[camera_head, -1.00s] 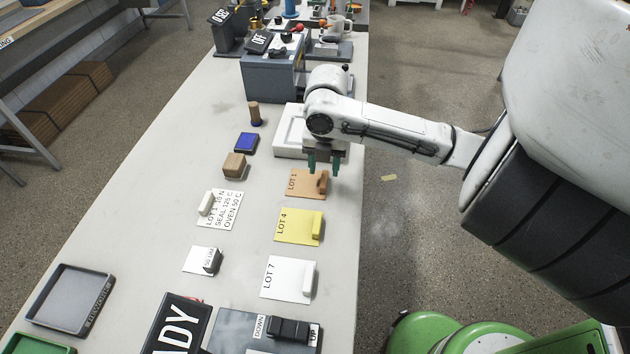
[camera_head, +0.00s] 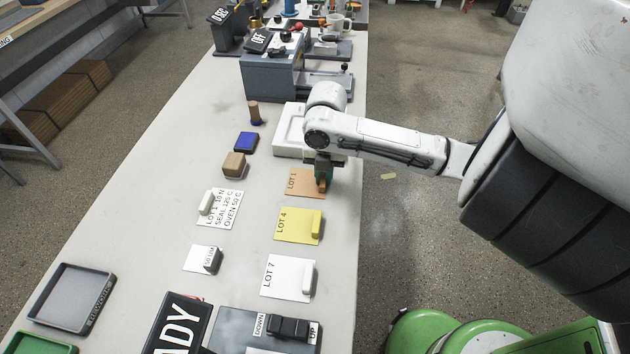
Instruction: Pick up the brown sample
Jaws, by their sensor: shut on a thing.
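The fingers hide part of the handle. The card looks flat on the table; I cannot tell any gap under it.
A yellow LOT 4 card (camera_head: 293,225) and a white LOT 7 card (camera_head: 285,276) lie nearer in the same column. The white tray (camera_head: 289,140) is just behind. A wooden block (camera_head: 233,165) and blue pad (camera_head: 246,142) stand left. The table's right edge is close.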

